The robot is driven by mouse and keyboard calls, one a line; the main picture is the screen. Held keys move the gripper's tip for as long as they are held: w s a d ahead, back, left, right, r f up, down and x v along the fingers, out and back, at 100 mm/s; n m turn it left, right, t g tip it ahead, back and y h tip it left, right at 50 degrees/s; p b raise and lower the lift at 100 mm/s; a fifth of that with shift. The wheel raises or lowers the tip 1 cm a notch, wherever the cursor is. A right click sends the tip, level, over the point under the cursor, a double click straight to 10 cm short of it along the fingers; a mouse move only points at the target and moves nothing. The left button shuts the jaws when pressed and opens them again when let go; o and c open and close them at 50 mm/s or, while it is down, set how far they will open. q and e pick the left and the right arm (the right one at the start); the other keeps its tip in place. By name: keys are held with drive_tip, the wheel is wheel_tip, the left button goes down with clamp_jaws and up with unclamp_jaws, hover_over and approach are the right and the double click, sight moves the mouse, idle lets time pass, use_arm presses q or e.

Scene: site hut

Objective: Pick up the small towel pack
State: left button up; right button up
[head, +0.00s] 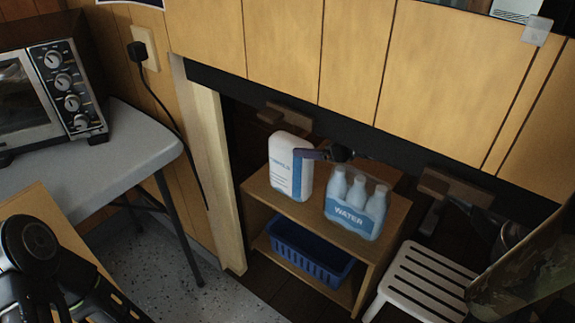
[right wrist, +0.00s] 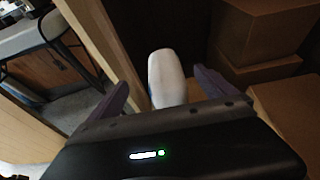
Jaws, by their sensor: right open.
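The small towel pack (head: 290,166) is a white upright pack with a blue label, standing at the left of the small wooden shelf's top in the head view. In the right wrist view, the white pack (right wrist: 167,82) shows between the two spread fingers of my right gripper (right wrist: 163,93), with gaps on both sides. My left gripper cannot be made out.
A blue basket (head: 308,252) sits below. A white slatted stool (head: 425,280) is at right. The dark opening's upper edge (head: 330,125) hangs above. Cardboard boxes (right wrist: 262,40) show beyond.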

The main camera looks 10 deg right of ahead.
sight(295, 141)
drive_tip(key=shift+d, duration=0.35)
drive_tip(key=shift+b+x, duration=0.3)
drive_tip(key=shift+x, duration=1)
drive_tip(key=b+x, duration=0.2)
drive_tip(key=x, duration=0.2)
drive_tip(key=shift+w+a+f, duration=0.15)
drive_tip(key=shift+w+a, duration=0.05)
drive_tip(key=shift+w, duration=0.05)
drive_tip(key=shift+w+a, duration=0.1)
drive_tip(key=shift+w, duration=0.1)
drive_tip(key=shift+c, duration=0.5)
